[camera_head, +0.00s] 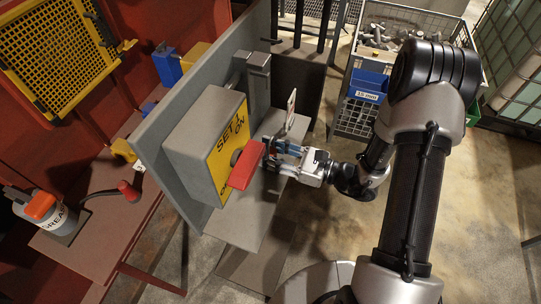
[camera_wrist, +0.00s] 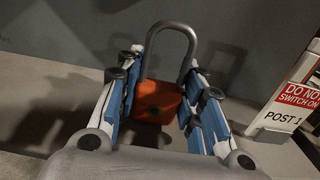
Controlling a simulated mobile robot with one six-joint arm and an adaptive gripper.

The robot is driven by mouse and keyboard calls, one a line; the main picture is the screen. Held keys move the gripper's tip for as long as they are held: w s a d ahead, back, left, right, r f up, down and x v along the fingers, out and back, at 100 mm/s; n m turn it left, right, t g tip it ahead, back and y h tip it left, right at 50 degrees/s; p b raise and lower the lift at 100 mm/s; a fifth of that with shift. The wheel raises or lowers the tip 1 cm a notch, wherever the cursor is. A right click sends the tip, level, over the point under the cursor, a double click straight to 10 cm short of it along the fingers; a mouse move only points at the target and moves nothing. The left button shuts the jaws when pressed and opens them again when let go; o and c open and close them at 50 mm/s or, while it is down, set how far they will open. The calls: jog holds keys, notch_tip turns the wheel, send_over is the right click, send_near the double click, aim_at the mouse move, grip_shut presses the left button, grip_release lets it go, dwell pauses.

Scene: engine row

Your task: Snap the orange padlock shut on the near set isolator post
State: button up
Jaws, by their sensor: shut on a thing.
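The orange padlock (camera_wrist: 157,101) is between the blue finger pads of my gripper (camera_wrist: 156,90) in the wrist view. Its grey steel shackle (camera_wrist: 168,27) points up and away from me, against a grey surface. I cannot tell whether the shackle is latched. In the head view my gripper (camera_head: 272,154) is over the grey shelf, right beside the red handle (camera_head: 246,165) of the isolator box (camera_head: 200,135). The box's yellow plate (camera_head: 227,143) reads SET 1 ON. The padlock cannot be made out in the head view, where the fingers hide it.
A white and red tag (camera_wrist: 296,98), reading DO NOT SWITCH ON, POST 1, stands to the right in the wrist view. The grey back panel (camera_head: 160,115) rises behind the box. A wire crate (camera_head: 358,118) with a blue bin (camera_head: 368,86) stands beyond.

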aim_at(272, 140)
jog(key=shift+d+r+p, duration=0.2)
jog(key=shift+r+p, duration=0.2)
jog(key=shift+r, duration=0.05)
notch_tip(272, 140, up, 7)
jog(key=p, duration=0.3)
jog(key=shift+s+d+f, duration=0.1)
jog(key=p+v, duration=0.3)
jog(key=v, duration=1.6)
jog(key=shift+d+f, duration=0.2)
jog(key=shift+f, duration=0.2)
jog(key=shift+s, duration=0.1)
jog(key=w+a+r+p, duration=0.6)
jog(key=a+r+p, duration=0.2)
jog(key=a+r, duration=0.3)
jog(key=shift+w+r, duration=0.3)
jog(key=shift+r, duration=0.35)
jog(key=shift+a, duration=0.1)
